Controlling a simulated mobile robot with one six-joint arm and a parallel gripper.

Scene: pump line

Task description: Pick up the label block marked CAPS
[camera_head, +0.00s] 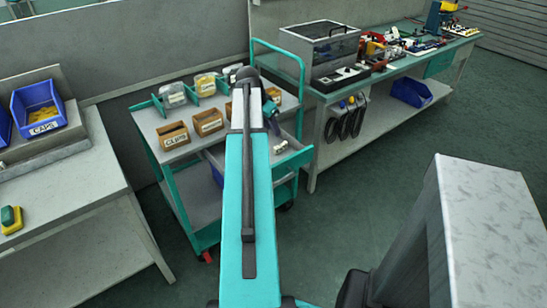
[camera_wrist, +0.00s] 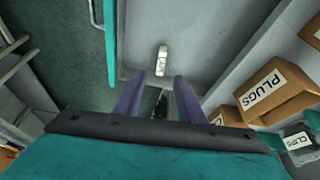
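A small pale block (camera_wrist: 161,60) lies in a grey tray (camera_wrist: 205,30) in the wrist view, just beyond my fingertips and between their lines. I cannot read any marking on it. In the head view, a small whitish piece (camera_head: 280,147) lies on the cart's side tray. My gripper (camera_wrist: 160,78) is open, its two purple fingers apart with nothing held between them. In the head view, my arm hides part of the cart and most of the gripper. The word CAPS shows on a blue bin (camera_head: 38,103) at the far left.
A PLUGS box (camera_wrist: 268,88) stands right of my fingers in the wrist view. Benches stand left and behind; a grey slab-like body (camera_head: 490,230) fills the right.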

